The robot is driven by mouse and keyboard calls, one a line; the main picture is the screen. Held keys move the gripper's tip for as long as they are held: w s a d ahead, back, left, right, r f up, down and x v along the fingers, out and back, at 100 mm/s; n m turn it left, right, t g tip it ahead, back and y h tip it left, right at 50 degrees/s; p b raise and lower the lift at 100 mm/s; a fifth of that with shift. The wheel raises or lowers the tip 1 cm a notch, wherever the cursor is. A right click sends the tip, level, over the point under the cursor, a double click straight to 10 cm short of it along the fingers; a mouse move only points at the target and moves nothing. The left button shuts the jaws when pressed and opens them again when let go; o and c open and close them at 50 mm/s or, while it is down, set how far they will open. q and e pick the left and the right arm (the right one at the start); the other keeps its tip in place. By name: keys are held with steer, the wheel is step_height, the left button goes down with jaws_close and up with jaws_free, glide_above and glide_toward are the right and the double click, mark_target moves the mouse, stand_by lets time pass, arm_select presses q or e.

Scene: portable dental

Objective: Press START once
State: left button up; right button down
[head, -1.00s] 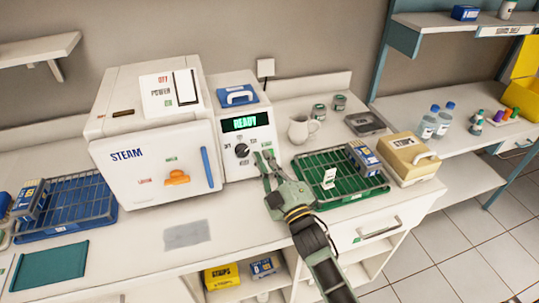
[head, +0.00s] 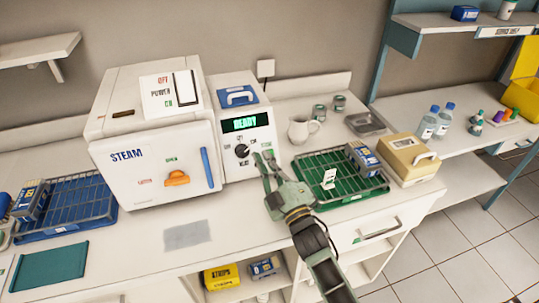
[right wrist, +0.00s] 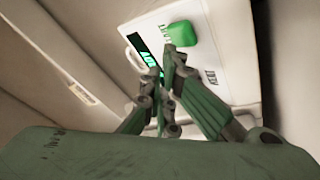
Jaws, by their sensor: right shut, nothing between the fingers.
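The white control unit (head: 236,112) stands beside the STEAM sterilizer. My right gripper (head: 265,159) is shut and empty, in front of the panel's lower right. In the right wrist view its fingertips (right wrist: 173,62) are close to the button's lower edge; I cannot tell whether they touch it. My left gripper is not in view.
The STEAM sterilizer (head: 160,165) with an orange latch (head: 177,178) stands left of the unit. A green rack (head: 320,195) lies right of my right arm, with a beige box (head: 407,158) beyond it. A white jug (head: 301,129) stands behind.

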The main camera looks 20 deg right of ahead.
steer(key=shift+w+f, duration=0.2)
steer(key=shift+w, duration=0.2)
steer(key=shift+w+f+b, duration=0.25)
steer(key=shift+w+b, duration=0.1)
steer(key=shift+b, duration=0.3)
stand_by(0.4)
steer(key=shift+s+r, duration=0.1)
stand_by(0.4)
steer(key=shift+s+r+p, duration=0.35)
steer(key=shift+s+p, duration=0.3)
steer(key=shift+p, duration=0.05)
